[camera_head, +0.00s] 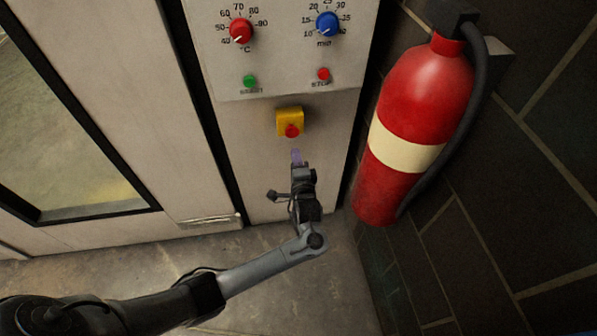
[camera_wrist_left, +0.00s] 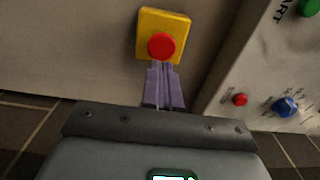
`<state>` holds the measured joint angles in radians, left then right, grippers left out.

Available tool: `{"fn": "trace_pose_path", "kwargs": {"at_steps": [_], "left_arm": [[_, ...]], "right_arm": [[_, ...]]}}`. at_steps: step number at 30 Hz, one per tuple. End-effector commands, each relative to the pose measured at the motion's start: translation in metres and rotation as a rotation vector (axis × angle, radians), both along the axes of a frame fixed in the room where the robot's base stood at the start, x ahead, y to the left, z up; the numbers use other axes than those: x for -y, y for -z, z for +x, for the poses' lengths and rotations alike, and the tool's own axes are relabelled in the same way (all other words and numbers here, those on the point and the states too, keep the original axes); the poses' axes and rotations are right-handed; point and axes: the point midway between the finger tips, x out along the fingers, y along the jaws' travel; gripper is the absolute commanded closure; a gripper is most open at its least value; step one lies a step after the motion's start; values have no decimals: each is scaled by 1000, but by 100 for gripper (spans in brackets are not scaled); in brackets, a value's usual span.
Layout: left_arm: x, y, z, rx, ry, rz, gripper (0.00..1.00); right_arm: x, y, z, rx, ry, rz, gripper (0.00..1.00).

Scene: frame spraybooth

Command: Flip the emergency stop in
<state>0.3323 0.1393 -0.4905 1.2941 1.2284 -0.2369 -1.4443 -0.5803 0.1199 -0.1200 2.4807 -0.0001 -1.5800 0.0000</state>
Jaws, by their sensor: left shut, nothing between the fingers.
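The emergency stop is a red round button (camera_head: 291,131) on a yellow box (camera_head: 290,115), mounted on the panel below the dials. In the left wrist view the red button (camera_wrist_left: 161,46) on its yellow box (camera_wrist_left: 176,22) is straight ahead of the fingers. My left gripper (camera_head: 296,156) is shut and empty, just below the button in the head view. In the left wrist view the fingertips of my left gripper (camera_wrist_left: 162,66) overlap the lower edge of the button. I cannot tell whether they touch it. My right gripper is not in view.
Above are a red dial (camera_head: 240,31), a blue dial (camera_head: 327,24), a green start button (camera_head: 250,81) and a red stop button (camera_head: 323,74). A fire extinguisher (camera_head: 406,148) hangs close on the right. A door with a window (camera_head: 70,130) is on the left.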

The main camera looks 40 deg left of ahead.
Motion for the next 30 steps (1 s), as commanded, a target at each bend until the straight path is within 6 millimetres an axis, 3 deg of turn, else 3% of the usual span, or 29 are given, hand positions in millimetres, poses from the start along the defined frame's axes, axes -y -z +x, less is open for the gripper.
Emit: {"fn": "trace_pose_path", "kwargs": {"at_steps": [6,12,30], "left_arm": [[-27,3,25,2,-2,1,100],[-42,2,39,1,-1,-1,100],[-52,-2,43,-2,-6,-1,100]], "right_arm": [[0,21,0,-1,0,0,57],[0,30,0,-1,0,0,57],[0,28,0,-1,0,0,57]]}}
